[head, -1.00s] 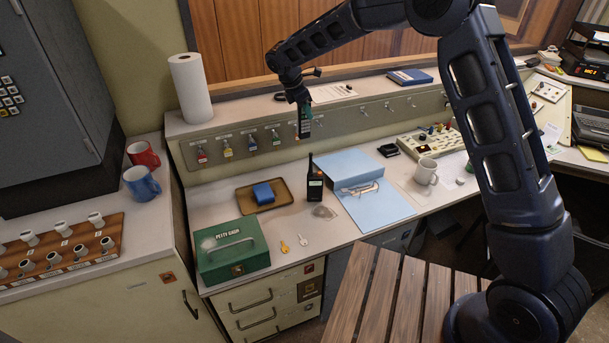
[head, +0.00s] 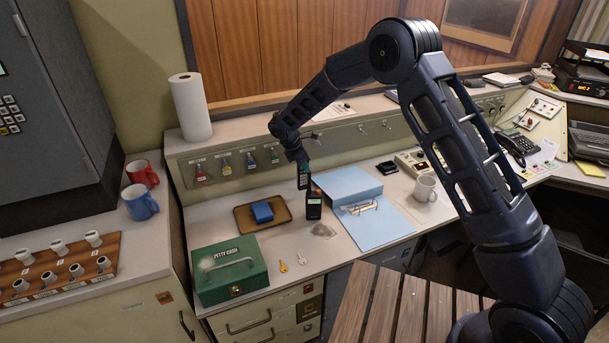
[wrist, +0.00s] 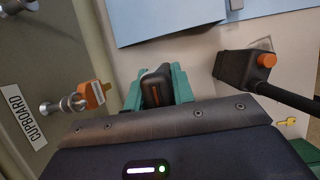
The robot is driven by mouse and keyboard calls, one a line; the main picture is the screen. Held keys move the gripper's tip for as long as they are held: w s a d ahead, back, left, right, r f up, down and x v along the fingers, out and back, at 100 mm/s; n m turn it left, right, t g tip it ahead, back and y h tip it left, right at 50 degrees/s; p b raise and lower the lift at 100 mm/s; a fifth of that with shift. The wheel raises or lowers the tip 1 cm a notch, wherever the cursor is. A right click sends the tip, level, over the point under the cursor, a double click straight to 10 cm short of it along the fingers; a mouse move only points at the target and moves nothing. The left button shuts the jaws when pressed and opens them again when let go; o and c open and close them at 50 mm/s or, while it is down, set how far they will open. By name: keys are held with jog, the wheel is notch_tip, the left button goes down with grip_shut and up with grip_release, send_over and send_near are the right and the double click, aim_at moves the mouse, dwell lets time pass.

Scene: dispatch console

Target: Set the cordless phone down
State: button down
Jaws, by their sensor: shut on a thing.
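The cordless phone (wrist: 155,88) is a dark handset, seen end-on in the wrist view between the teal fingers of my gripper (wrist: 157,92). In the head view my gripper (head: 303,168) points down with the phone (head: 303,183) hanging upright below it, low over the desk (head: 282,222). I cannot tell whether the phone's lower end touches the desk. A black two-way radio (head: 314,207) with an orange knob stands close by, partly overlapped by the phone in the head view. In the wrist view the radio (wrist: 240,70) is to the right, apart from my fingers.
A brown tray (head: 243,224) with a blue block is to the left, and a green petty cash box (head: 231,285) at front left. A blue folder (head: 378,229) lies to the right. Tagged keys (head: 226,167) hang on the panel behind. Small keys (head: 283,266) lie in front.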

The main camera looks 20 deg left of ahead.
aim_at(304, 174)
jog(key=shift+f, duration=1.95)
jog(key=shift+f, duration=0.1)
jog(key=c, duration=1.2)
grip_release()
jog(key=v, duration=1.2)
jog(key=shift+d, duration=0.1)
